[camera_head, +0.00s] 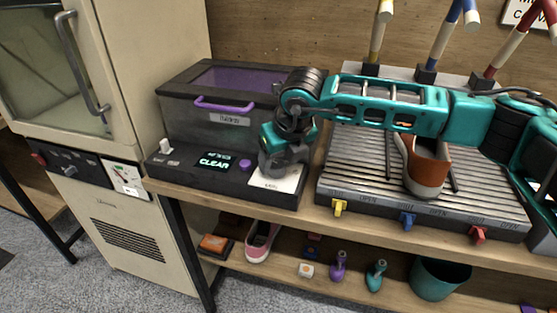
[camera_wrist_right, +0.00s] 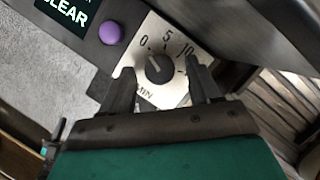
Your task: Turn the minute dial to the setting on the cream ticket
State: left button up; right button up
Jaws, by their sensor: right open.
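The minute dial is a black round knob (camera_wrist_right: 160,70) on a pale plate (camera_wrist_right: 178,97) marked 0, 5, 10 and MIN in the right wrist view. A light mark on the knob points to the upper left, roughly between 0 and 5. My right gripper (camera_wrist_right: 159,66) is open, with one finger on each side of the knob; contact cannot be told. In the head view my right gripper (camera_head: 274,160) hides the knob, and part of the plate (camera_head: 284,182) shows. I cannot identify the cream ticket for certain. My left gripper is not in view.
A ribbed rack (camera_head: 350,150) holds an orange-brown shoe (camera_head: 427,170). A pale card (camera_head: 127,178) is on the cream cabinet (camera_head: 140,240). The lower shelf holds a pink shoe (camera_head: 261,241).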

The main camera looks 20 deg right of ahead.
jog(key=shift+w+f, duration=0.2)
jog(key=shift+f, duration=0.25)
